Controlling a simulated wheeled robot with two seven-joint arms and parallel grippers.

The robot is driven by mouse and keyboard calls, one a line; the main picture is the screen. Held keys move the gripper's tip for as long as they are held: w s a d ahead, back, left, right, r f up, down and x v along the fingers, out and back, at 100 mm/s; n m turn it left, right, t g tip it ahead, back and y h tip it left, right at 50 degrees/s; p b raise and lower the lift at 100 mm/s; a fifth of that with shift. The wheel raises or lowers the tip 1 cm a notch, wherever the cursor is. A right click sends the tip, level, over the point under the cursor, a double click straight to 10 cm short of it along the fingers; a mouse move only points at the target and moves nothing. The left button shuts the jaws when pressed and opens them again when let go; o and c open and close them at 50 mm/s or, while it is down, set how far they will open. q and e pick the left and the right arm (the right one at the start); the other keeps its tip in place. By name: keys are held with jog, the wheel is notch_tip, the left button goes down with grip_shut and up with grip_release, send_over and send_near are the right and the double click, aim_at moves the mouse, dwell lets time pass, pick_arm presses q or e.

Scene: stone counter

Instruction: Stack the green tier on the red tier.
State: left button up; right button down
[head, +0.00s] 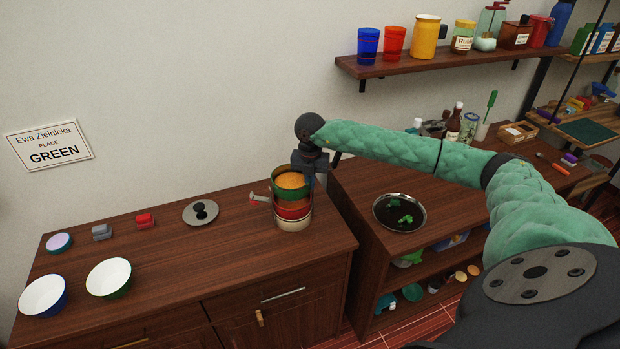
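The green tier (289,195), a round open tin with an orange-yellow inside, is directly over the red tier (293,213). Whether they touch all round is too small to tell. The red tier sits on a cream tier (294,225) on the wooden cabinet top. A small handle (259,198) sticks out at the left of the stack. My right gripper (309,180) points down at the right rim of the green tier. Its fingertips are small and partly hidden, so its closure is unclear. My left gripper is not in view.
A grey lid with a black knob (200,212) lies left of the stack. A dark plate (399,212) is on the right counter. A shelf (430,68) hangs above.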

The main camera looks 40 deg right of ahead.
jog(key=shift+f+b, duration=0.3)
jog(key=shift+f, duration=0.85)
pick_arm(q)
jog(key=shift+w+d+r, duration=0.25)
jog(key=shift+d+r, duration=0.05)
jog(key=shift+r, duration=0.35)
pick_arm(e)
jog(key=shift+f, duration=0.1)
pick_arm(q)
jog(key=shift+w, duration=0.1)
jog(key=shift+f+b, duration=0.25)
jog(key=shift+b, duration=0.05)
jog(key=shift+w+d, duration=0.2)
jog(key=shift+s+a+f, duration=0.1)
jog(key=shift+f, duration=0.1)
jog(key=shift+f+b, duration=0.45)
jog(key=shift+b, duration=0.2)
pick_arm(e)
jog(key=shift+f, duration=0.55)
jog(key=c, duration=2)
grip_release()
